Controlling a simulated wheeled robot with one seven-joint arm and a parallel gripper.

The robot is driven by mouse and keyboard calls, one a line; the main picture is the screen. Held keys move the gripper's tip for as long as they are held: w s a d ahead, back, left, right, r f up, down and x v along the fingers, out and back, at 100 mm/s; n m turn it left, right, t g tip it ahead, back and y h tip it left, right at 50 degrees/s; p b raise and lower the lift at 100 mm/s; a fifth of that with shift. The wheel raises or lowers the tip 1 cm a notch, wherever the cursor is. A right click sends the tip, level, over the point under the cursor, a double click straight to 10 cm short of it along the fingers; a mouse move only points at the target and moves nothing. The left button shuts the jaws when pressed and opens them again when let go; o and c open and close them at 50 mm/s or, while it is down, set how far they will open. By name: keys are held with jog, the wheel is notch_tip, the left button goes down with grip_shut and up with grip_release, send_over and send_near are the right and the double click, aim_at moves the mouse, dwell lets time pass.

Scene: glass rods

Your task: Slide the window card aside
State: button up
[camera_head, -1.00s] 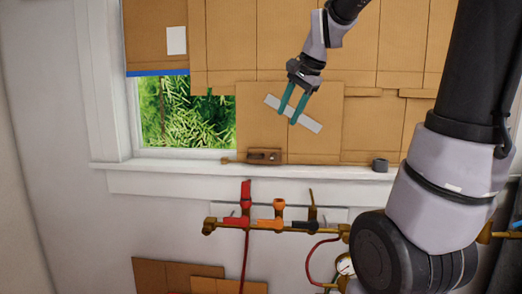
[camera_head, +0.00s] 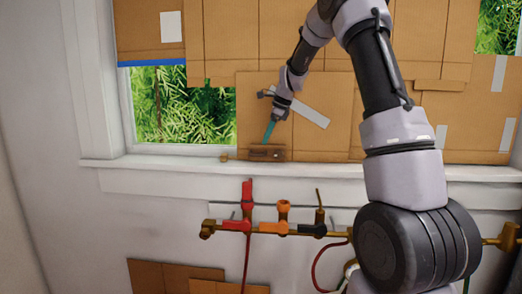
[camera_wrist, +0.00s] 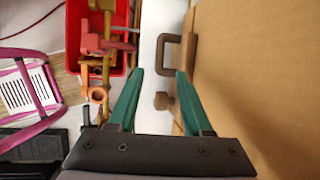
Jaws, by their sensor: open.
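The window card is a brown cardboard panel (camera_head: 335,85) with a slanted white strip (camera_head: 309,112), standing in the window above the sill. It also fills the right side of the wrist view (camera_wrist: 265,90). My gripper (camera_head: 268,137) is open and empty in front of the card's lower left part, pointing down toward a small brown fitting (camera_head: 266,154) at the card's bottom. In the wrist view, a brown loop-shaped handle (camera_wrist: 163,53) and a knob (camera_wrist: 164,101) show between and beyond my fingertips (camera_wrist: 158,74). Contact with the handle cannot be made out.
Other cardboard panels (camera_head: 235,40) cover the window above. Greenery shows through an open pane (camera_head: 185,112) left of the card. A brass pipe with red, orange and black valves (camera_head: 284,225) runs below the sill (camera_head: 200,168). A red bin (camera_wrist: 75,60) shows in the wrist view.

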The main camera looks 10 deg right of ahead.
aim_at(261, 148)
jog(key=x, duration=0.6)
jog(key=shift+w+a+f, duration=0.1)
jog(key=shift+a+f, duration=0.05)
jog(key=shift+f, duration=0.15)
grip_shut()
dwell(1.1)
